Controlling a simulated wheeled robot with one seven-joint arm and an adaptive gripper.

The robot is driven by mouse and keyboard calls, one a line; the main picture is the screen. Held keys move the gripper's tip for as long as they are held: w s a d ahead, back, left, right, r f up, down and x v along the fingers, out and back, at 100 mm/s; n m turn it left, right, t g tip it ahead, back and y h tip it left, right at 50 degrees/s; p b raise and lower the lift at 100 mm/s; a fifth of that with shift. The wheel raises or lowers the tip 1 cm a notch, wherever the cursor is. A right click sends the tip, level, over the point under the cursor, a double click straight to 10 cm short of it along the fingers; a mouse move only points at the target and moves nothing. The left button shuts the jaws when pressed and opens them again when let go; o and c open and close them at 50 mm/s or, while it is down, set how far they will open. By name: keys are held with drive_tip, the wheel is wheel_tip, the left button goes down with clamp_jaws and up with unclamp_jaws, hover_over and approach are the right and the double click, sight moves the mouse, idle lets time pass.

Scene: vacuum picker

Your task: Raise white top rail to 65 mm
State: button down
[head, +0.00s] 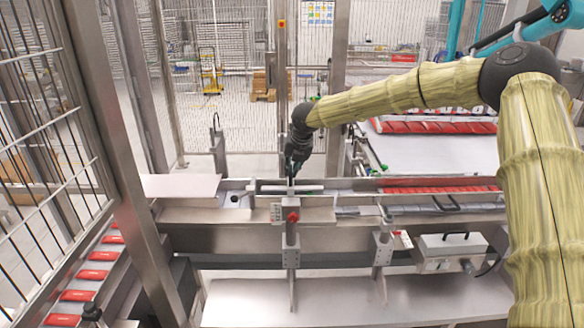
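A thin white rail (270,187) lies along the channel of the conveyor, near the middle of the head view. I take it to be the white top rail; its height cannot be read here. My gripper (291,174) points down just above the middle of this rail. The gripper is dark and small in the picture, so its finger opening and any contact with the rail cannot be made out. Below it, a metal bracket carries a red knob (293,216) with a small white marked plate (276,212) at its left.
Red packs (440,189) lie in the channel at the right, and more red packs (82,295) run down the left conveyor. A steel post (120,160) and wire guard stand at left. A white belt (440,155) lies behind. A grey box (450,252) sits at the front right.

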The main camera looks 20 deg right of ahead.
wheel_tip(320, 180, up, 5)
drive_tip(key=shift+w+r+p, duration=0.1)
drive_tip(key=shift+p, duration=0.7)
drive_tip(key=c, duration=1.5)
unclamp_jaws()
drive_tip(key=v, duration=1.2)
drive_tip(key=shift+d, duration=0.1)
